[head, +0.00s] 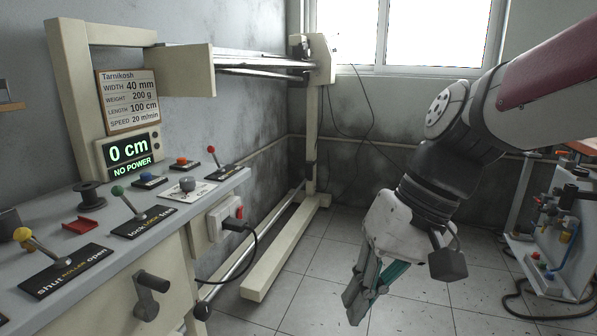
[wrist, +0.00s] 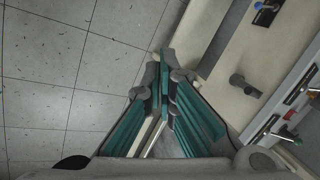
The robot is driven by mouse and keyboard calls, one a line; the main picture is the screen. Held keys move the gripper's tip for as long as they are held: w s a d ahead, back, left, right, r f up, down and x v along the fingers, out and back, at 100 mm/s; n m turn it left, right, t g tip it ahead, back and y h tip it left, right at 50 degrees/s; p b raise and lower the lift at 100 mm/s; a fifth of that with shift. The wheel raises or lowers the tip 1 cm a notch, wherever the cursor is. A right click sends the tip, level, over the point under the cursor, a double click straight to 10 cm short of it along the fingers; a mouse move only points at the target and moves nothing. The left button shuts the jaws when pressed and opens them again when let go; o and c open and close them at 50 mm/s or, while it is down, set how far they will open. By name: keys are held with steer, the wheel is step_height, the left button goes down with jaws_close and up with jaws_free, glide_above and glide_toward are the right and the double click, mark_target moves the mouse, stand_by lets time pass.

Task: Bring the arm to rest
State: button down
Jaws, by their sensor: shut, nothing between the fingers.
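My gripper (head: 356,300) hangs from my bent arm in the right half of the head view, pointing down over the tiled floor. Its teal-lined fingers are shut with nothing between them. In the wrist view my gripper (wrist: 160,62) shows its fingertips together, with floor to the left and the machine's pale frame to the right. The gripper appears apart from the machine and touches nothing that I can see.
A control machine (head: 150,213) with levers stands at left; its display (head: 130,153) reads "0 cm" and "NO POWER". A black plug (head: 236,224) sits at a socket on its side. Another bench (head: 560,235) stands at right. Open floor (head: 330,240) lies between.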

steer(key=s+d+f+m+h, duration=0.1)
steer(key=s+d+f+h, duration=0.1)
steer(key=s+d, duration=0.55)
steer(key=s+d+f+h, duration=0.1)
steer(key=s+d+h, duration=0.25)
steer(key=s, duration=0.65)
step_height(320, 180, up, 26)
steer(key=t+p, duration=0.4)
steer(key=p, duration=2)
steer(key=shift+w+d+t+y, duration=0.2)
steer(key=shift+t+y, duration=0.1)
steer(key=shift+y, duration=0.15)
